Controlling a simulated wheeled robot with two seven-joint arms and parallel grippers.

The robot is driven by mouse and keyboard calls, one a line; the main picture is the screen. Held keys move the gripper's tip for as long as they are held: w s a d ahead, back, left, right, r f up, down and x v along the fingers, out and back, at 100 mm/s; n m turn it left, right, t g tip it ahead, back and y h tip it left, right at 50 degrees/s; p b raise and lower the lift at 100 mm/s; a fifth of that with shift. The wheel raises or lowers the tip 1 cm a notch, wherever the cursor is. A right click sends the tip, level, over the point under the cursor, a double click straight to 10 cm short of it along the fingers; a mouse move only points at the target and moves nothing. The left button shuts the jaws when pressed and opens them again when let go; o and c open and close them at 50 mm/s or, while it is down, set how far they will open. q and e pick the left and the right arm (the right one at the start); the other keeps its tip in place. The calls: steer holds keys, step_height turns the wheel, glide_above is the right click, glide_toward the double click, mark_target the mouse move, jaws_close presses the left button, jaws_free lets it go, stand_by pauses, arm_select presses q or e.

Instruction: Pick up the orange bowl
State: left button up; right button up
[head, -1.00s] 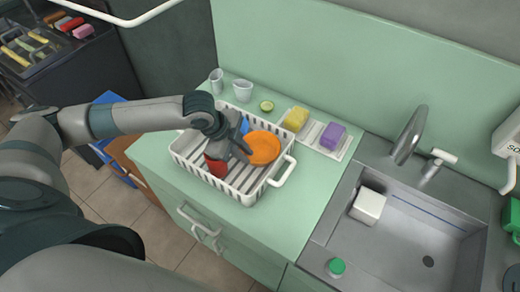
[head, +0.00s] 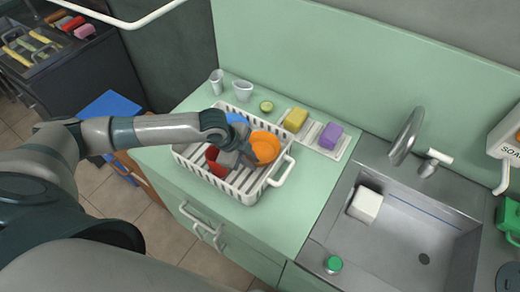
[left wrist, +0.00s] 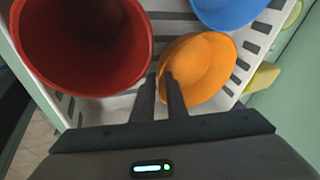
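The orange bowl (head: 266,147) is at the right side of the white dish rack (head: 249,198), seemingly tilted. It also shows in the left wrist view (left wrist: 203,66). My left gripper (head: 246,155) is at the bowl's left edge, low over the rack. In the left wrist view its two fingers (left wrist: 161,82) are close together, with the bowl's near left rim between them; the exact contact is hard to see. A red bowl (left wrist: 82,42) is left of the fingers, and a blue bowl (left wrist: 228,8) is beyond. My right gripper is not in view.
The rack stands on the green counter (head: 300,175). A sponge tray with a yellow sponge (head: 296,119) and a purple sponge (head: 330,136) is to its right. Cups (head: 243,90) stand behind. The sink (head: 400,235) is farther right.

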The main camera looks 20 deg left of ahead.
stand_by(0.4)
arm_select(q)
jaws_close()
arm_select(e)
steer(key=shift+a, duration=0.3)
